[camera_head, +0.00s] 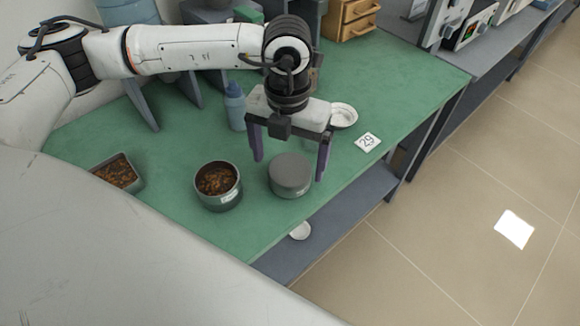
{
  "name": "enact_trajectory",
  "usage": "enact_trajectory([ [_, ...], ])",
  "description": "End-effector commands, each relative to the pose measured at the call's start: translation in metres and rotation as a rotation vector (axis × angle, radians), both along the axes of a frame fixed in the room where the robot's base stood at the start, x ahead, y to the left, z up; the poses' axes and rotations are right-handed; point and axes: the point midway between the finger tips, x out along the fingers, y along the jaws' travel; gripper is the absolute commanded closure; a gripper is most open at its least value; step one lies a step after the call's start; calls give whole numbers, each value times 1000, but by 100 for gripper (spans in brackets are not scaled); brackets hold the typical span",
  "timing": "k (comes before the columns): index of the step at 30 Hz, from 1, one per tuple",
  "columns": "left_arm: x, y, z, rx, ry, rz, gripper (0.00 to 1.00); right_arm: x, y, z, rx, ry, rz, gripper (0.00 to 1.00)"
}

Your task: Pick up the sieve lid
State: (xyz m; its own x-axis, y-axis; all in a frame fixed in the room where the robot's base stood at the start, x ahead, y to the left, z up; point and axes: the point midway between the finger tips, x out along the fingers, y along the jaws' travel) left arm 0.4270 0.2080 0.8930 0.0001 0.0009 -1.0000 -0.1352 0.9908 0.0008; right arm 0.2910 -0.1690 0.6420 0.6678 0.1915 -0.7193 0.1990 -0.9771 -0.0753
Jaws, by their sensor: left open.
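The sieve lid (291,167) looks like a flat, round grey disc on top of a short round metal container (290,190) with a small white label, standing on the green bench near its front edge. My left gripper (289,170) points down over it and is open, with one purple-grey finger to the left of the lid and the other to its right. I cannot tell whether either finger touches it. My right gripper is not in view.
An open round tin (218,184) of brown material stands left of the lid, with a rectangular tray (118,173) of similar material farther left. Behind are a blue bottle (235,106), a white dish (343,115) and a "29" card (367,142). The bench (395,80) is clear at right.

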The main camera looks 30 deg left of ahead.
Motion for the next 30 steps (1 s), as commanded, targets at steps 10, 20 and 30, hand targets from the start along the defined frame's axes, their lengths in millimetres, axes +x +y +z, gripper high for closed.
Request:
enact_trajectory([
  [10, 0, 0, -22, -1, 0, 0, 9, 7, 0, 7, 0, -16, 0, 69],
  [20, 0, 0, -22, -1, 0, 0, 49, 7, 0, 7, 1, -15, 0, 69],
  [30, 1, -1, -15, -3, -3, 0, 54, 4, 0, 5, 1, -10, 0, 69],
])
